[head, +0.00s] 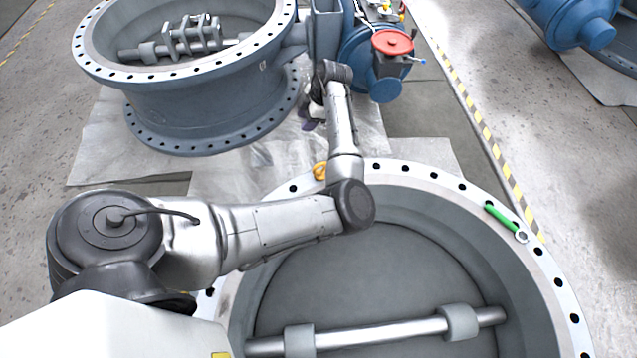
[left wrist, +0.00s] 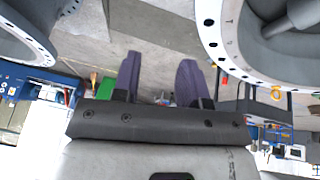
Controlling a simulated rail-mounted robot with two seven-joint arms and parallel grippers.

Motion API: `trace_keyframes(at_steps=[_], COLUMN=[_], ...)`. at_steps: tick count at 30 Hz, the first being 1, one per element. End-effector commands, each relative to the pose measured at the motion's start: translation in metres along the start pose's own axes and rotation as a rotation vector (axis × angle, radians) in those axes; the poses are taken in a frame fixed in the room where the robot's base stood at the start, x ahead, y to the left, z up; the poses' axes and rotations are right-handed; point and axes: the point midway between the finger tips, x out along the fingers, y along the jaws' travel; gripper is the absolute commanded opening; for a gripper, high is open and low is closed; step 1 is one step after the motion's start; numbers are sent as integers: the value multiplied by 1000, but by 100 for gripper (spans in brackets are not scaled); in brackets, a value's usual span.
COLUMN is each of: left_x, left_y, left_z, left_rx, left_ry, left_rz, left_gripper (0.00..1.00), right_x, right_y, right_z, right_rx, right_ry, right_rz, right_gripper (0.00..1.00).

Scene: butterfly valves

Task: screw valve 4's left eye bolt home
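The near valve (head: 412,172) lies flat with a white bolt-holed flange; no number is legible on it. An orange eye bolt (head: 320,170) stands at the flange's far left edge, just left of my forearm. An orange ring that looks like the same eye bolt shows in the left wrist view (left wrist: 276,93), right of the fingers. Its thread is hidden. My left gripper (head: 308,120) hangs beyond the flange, apart from the bolt. In the left wrist view its two purple fingers (left wrist: 159,82) are spread with nothing held between them. My right gripper is not in view.
A green-handled tool with a ring end (head: 502,218) lies on the flange at right. A second large valve (head: 200,105) stands at the back left. A blue actuator with a red handwheel (head: 393,42) is beyond my arm. Striped floor tape (head: 480,120) runs along the right.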

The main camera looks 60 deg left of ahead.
Motion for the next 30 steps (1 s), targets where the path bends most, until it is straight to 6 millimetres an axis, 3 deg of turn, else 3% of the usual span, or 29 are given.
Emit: trace_keyframes(at_steps=[1, 3, 10, 19, 30], left_x=[19, 25, 30, 39, 105], left_y=[-7, -14, -32, -42, -56], left_z=[23, 40, 80, 96, 98], left_rx=[-33, -78, -163, -192, -191], left_ry=[-14, -16, -16, -12, -11], left_rz=[-39, -87, -182, -214, -214], left_gripper=[40, 40, 40, 40, 40], right_x=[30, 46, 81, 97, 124], right_y=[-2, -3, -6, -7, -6], right_z=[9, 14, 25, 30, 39], right_rx=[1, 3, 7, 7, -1], right_ry=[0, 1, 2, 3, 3], right_rz=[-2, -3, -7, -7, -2], right_gripper=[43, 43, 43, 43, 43])
